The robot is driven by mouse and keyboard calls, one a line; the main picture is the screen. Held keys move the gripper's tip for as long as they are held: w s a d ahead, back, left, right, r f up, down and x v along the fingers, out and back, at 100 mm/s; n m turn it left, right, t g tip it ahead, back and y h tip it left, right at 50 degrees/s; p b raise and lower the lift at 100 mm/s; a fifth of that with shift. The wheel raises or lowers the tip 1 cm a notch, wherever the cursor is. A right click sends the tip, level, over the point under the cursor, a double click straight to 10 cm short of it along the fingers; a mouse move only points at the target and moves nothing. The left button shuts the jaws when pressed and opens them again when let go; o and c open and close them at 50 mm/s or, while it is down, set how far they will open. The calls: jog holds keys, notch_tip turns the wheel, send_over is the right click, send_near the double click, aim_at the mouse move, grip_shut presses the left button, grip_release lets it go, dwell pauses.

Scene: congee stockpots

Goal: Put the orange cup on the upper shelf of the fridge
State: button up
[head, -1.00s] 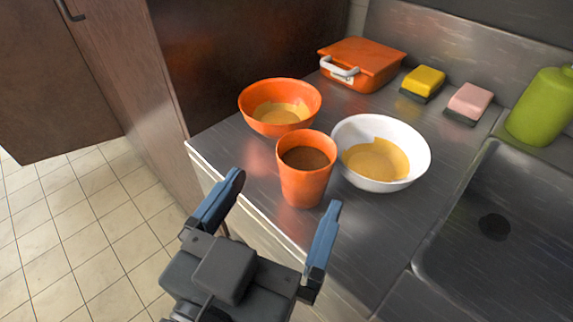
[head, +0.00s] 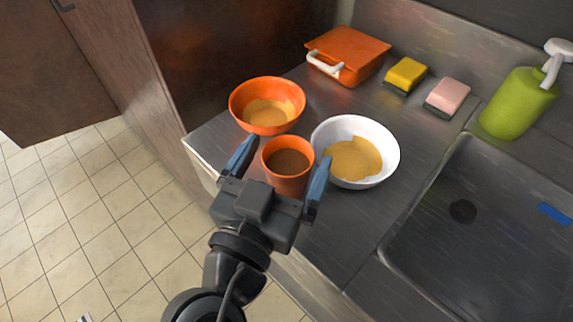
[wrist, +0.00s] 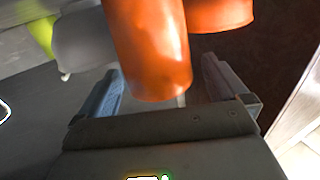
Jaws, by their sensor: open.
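The orange cup (head: 287,166) stands upright on the steel counter with something brown inside. It also shows large in the wrist view (wrist: 150,50). My gripper (head: 278,168) is open, with one blue-grey finger on the cup's left side and the other on its right. In the wrist view my gripper (wrist: 160,95) has the cup's lower part between or just beyond its fingertips; I cannot tell whether they touch it. The fridge and its upper shelf cannot be made out in these frames.
An orange bowl (head: 267,122) and a white bowl (head: 325,135), both with yellowish contents, stand close to the cup. An orange lidded box (head: 350,52), two sponges (head: 405,76) (head: 447,96), a green bottle (head: 517,103) and the sink (head: 470,240) lie beyond. Brown cabinet panels (head: 230,50) rise at left.

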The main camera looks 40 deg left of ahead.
aim_at(296, 139)
jog(key=x, duration=0.3)
jog(key=shift+w+p, duration=0.1)
jog(key=shift+p, duration=0.2)
